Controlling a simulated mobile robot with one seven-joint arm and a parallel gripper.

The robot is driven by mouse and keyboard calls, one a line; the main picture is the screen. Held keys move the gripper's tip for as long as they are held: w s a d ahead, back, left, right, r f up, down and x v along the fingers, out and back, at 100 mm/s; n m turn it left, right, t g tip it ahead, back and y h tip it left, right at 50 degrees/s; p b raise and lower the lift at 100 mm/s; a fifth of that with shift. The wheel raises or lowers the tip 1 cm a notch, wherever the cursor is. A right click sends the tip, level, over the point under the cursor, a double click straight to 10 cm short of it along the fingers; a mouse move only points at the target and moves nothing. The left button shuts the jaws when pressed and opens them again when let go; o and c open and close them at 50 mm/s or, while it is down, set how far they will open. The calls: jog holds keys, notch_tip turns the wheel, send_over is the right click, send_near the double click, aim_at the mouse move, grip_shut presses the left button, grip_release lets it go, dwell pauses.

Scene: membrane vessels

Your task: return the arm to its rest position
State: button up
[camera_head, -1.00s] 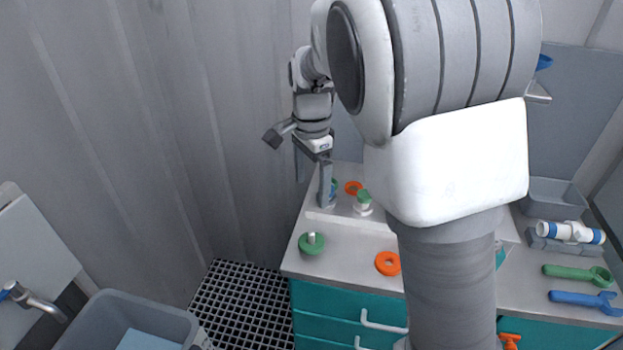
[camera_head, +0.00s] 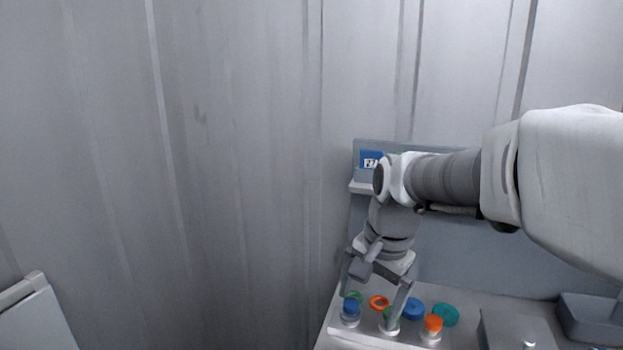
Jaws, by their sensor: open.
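My arm reaches in from the right in the head view and bends down at the wrist. My gripper (camera_head: 370,305) is open, pointing down over the back left of the bench, with its fingers apart around the area of the small vessels. A blue-topped vessel (camera_head: 350,314) is by the left finger. A green-topped vessel (camera_head: 390,325) is by the right finger, which partly hides it. I cannot tell whether either finger touches a vessel. An orange-topped vessel (camera_head: 432,330) stands to the right, clear of the fingers. Nothing is visibly held.
An orange ring (camera_head: 379,302), a blue round piece (camera_head: 413,309) and a teal round piece (camera_head: 446,315) lie behind the vessels. A grey back panel (camera_head: 460,255) with a small shelf rises behind. A grey bin (camera_head: 590,318) is at right. Open space lies left, before the wall (camera_head: 220,180).

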jog(key=s+d+r+n+t, duration=0.1)
jog(key=s+d+n+t, duration=0.1)
jog(key=s+n, duration=0.2)
jog(key=s+d+r+n+t+h, duration=0.1)
jog(key=s+n, duration=0.3)
jog(key=s, duration=0.7)
jog(key=shift+s+d+t, duration=0.15)
jog(key=shift+d+t, duration=0.35)
jog(key=shift+d, duration=0.35)
